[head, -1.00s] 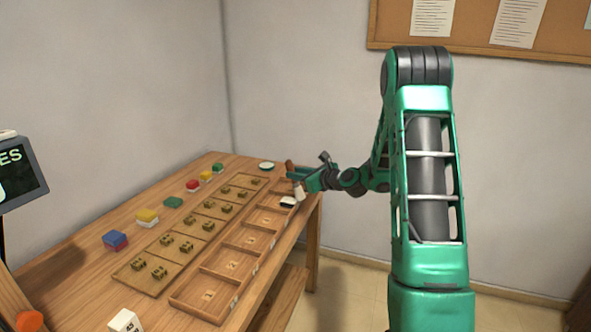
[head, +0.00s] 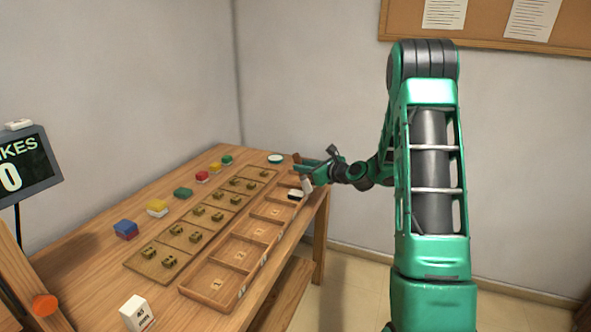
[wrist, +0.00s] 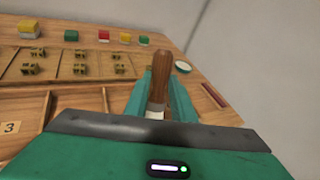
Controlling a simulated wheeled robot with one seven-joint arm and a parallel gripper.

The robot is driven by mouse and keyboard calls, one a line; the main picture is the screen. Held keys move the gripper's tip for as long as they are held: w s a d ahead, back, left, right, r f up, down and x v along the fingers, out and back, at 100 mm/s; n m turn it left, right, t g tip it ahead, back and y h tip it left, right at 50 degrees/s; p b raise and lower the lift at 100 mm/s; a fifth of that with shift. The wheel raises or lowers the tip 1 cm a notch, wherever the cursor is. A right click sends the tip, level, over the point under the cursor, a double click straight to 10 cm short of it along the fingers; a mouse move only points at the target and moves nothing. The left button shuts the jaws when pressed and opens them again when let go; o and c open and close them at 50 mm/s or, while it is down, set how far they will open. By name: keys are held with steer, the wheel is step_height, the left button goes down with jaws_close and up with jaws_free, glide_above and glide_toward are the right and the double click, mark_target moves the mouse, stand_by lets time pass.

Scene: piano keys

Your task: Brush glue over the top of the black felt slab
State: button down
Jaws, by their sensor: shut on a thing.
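My gripper (head: 306,172) is at the far right end of the table, shut on a brush. The brush's brown wooden handle (wrist: 159,77) stands up between the fingers in the wrist view, with a pale ferrule below it. In the head view its pale lower part (head: 307,186) points down. A small black-topped slab with a white side (head: 295,194) lies just below the brush, in the far end of the divided tray. I cannot tell whether the bristles touch it. My gripper hides the slab in the wrist view.
A wooden tray (head: 226,268) with numbered compartments runs along the right edge. A board (head: 152,267) with brass brackets lies beside it. Coloured blocks (head: 126,230) line the left. A round green-rimmed dish (head: 275,158) sits at the far end. A white labelled block (head: 136,313) is near.

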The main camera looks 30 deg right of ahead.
mark_target(299, 155)
steer(key=r, duration=0.2)
steer(key=shift+s+d+r, duration=0.25)
steer(key=shift+d+r, duration=0.1)
steer(key=shift+w+a+r, duration=0.1)
steer(key=shift+a+r, duration=0.1)
steer(key=shift+r, duration=2.45)
